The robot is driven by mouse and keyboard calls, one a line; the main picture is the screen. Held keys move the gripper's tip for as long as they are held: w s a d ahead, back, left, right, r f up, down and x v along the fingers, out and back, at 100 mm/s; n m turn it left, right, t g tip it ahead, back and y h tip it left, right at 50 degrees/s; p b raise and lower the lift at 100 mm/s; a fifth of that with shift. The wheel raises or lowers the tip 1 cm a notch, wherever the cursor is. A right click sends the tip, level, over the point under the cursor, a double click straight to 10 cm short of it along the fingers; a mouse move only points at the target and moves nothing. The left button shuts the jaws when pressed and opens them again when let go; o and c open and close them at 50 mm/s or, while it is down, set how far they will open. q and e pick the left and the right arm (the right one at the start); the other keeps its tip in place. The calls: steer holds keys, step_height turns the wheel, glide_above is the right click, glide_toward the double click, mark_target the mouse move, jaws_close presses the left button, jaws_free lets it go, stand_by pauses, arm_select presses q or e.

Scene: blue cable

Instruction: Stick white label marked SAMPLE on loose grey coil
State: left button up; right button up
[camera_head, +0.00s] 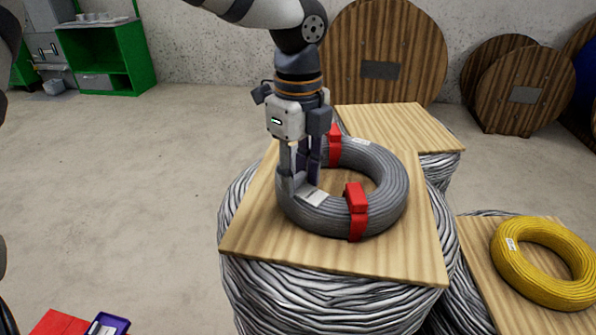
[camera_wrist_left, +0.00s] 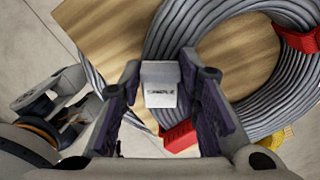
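The loose grey coil (camera_head: 392,185) lies flat on a wooden board, with red clips (camera_head: 356,212) around it. It fills the upper right of the left wrist view (camera_wrist_left: 275,105). My left gripper (camera_head: 300,184) points down at the coil's near left side. The white label (camera_wrist_left: 162,86), with SAMPLE readable, sits between its two fingertips, which appear to touch the label's sides. The label also shows against the coil in the head view (camera_head: 313,198). I cannot tell whether it touches the coil.
The wooden board (camera_head: 258,228) rests on a large wire bundle (camera_head: 310,295). A yellow coil (camera_head: 540,262) lies on a lower board at right. Big wooden reels (camera_head: 378,50) stand behind. A red box (camera_head: 60,323) and a purple tray (camera_head: 118,324) are at bottom left.

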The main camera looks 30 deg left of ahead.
mark_target(298, 176)
arm_select(q)
steer(key=o, duration=0.6)
steer(key=shift+c, duration=0.2)
steer(key=shift+r, duration=3.5)
